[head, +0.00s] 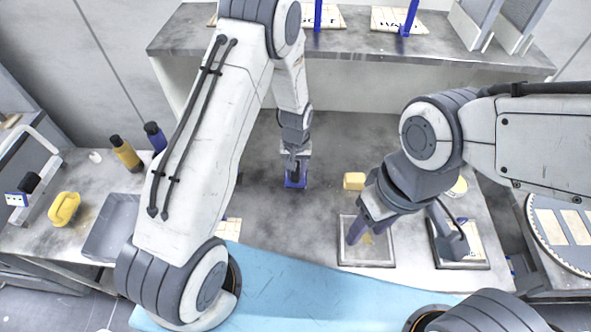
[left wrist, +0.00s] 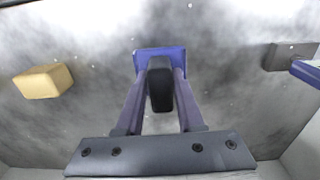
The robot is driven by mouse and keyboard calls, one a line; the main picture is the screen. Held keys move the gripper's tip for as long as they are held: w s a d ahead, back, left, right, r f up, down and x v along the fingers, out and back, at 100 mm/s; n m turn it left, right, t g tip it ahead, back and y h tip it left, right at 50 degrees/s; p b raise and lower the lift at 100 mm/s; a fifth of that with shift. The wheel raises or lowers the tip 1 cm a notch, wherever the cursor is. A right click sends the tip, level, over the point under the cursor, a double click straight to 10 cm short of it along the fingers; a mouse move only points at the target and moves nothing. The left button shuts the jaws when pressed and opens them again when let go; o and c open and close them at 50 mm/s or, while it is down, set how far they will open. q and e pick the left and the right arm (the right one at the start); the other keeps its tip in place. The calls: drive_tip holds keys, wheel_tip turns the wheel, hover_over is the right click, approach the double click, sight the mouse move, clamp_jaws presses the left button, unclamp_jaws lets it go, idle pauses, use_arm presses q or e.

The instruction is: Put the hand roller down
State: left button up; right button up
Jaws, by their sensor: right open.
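The hand roller (head: 295,183) appears as a blue piece with a black grip, low over the grey table at the middle of the head view. In the left wrist view, its black grip (left wrist: 160,88) stands between my left gripper's fingers, with the blue part (left wrist: 142,60) beyond. My left gripper (head: 295,165) is shut on the grip. Whether the blue part touches the table, I cannot tell. My right gripper (head: 405,228) is open, with its fingers spread above and beside the framed plates at the right.
A yellow block (head: 353,181) lies right of the roller. Framed plates (head: 367,262) stand at the right front. Bottles (head: 126,153), a yellow handled piece (head: 64,208) and a grey tray (head: 112,228) are at the left. A raised shelf (head: 400,50) runs behind. Grey table between is clear.

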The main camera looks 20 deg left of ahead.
use_arm(q)
drive_tip(key=shift+s+f, duration=0.2)
drive_tip(key=shift+r, duration=0.25)
drive_tip(key=shift+a+r+p, duration=0.1)
drive_tip(key=shift+r+p, duration=0.35)
drive_tip(key=shift+p, duration=0.2)
wheel_tip(320, 180, up, 11)
drive_tip(key=b, duration=0.4)
drive_tip(key=s+d+r+m, duration=0.2)
drive_tip(key=s+d+r, duration=0.2)
drive_tip(key=r, duration=0.1)
drive_tip(key=s+d+r+m, duration=0.2)
drive_tip(key=s+r+m, duration=0.1)
drive_tip(key=s, duration=0.7)
drive_tip(key=s+d+r+m+h, duration=0.1)
drive_tip(key=s+d+r+m, duration=0.2)
drive_tip(key=s, duration=0.8)
drive_tip(key=shift+s+r+m, duration=0.15)
drive_tip(key=shift+r+m, duration=0.05)
drive_tip(key=shift+m, duration=0.5)
